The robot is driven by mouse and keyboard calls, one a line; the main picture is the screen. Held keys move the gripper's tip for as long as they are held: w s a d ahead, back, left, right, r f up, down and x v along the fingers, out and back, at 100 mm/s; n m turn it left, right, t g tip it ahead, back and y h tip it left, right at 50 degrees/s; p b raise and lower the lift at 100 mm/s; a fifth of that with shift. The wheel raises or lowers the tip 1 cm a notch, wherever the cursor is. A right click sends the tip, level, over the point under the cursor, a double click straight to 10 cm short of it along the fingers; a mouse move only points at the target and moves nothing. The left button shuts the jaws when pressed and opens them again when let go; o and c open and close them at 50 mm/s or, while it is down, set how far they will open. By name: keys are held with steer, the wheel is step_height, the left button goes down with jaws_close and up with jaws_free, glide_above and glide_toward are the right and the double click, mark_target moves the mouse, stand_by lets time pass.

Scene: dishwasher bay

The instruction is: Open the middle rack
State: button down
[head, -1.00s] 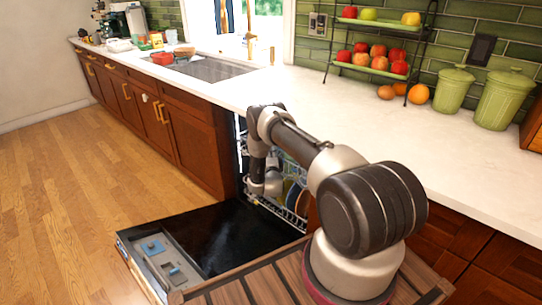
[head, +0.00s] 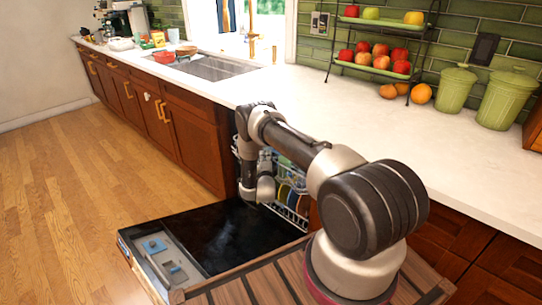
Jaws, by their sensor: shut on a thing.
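The dishwasher stands open under the counter, its black door (head: 225,240) folded down flat. The middle rack (head: 238,149) is a pale wire rack partly out of the bay, with its edge showing to the left of my arm. My gripper (head: 266,164) is at the front of this rack, beyond my wrist, and is shut on it. The fingers are small and mostly hidden by my own wrist, so the exact grip point cannot be made out. The lower rack (head: 294,216) holds several coloured plates (head: 290,193) below and right of my gripper.
The lowered door fills the floor space before the bay. The white counter (head: 330,120) runs above it, with a fruit stand (head: 375,65) and green canisters (head: 505,100) at the back right. Wooden cabinets (head: 190,140) stand left of the bay. The wooden floor (head: 80,200) at left is clear.

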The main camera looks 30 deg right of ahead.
steer(key=s+a, duration=0.4)
steer(key=a, duration=0.8)
steer(key=s+a, duration=0.4)
steer(key=a, duration=0.8)
steer(key=s+a, duration=0.5)
steer(key=a, duration=0.7)
steer(key=shift+a, duration=0.15)
steer(key=shift+s, duration=0.1)
steer(key=c, duration=1.6)
jaws_free()
steer(key=shift+o, duration=0.2)
steer(key=v, duration=1.2)
